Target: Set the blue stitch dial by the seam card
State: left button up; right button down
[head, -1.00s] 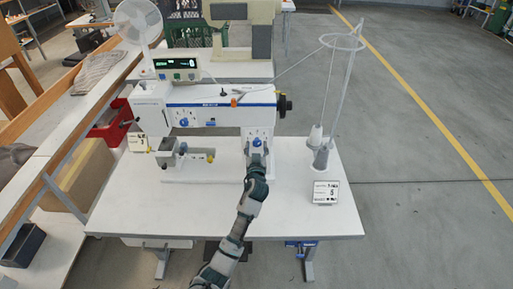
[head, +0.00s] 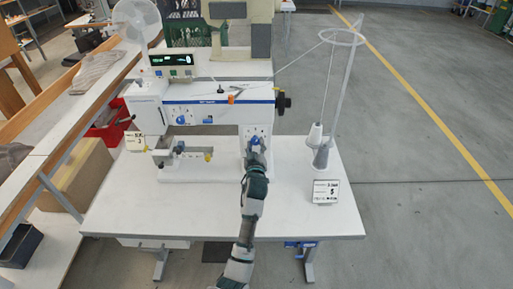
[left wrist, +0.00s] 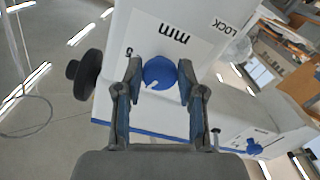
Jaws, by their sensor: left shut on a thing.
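A blue dial (head: 255,142) sits on the right column of the white sewing machine (head: 220,113). My left gripper (head: 256,150) is at this dial. In the left wrist view the blue dial (left wrist: 159,72) lies between the two fingers of my left gripper (left wrist: 159,80), which is shut on it. A small white pointer mark shows on the dial, and "mm" and "5" are printed beside it. A second blue dial (head: 181,120) is on the machine's left part. A card reading 5 (head: 326,191) stands at the table's right, and another card (head: 136,141) is at the left. My right gripper is not in view.
A thread stand (head: 322,148) with a cone rises at the right of the white table (head: 190,215). A black handwheel (head: 283,102) sticks out at the machine's right end. A green-lit display (head: 171,60) is on top. The table's front is mostly clear.

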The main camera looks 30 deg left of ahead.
pick_arm(q)
jog(key=shift+n, duration=2.2)
jog(key=shift+f, duration=0.1)
jog(key=o, duration=1.1)
jog(key=shift+s, duration=0.1)
notch_tip(320, 180, up, 10)
jog(key=shift+d+r, duration=0.1)
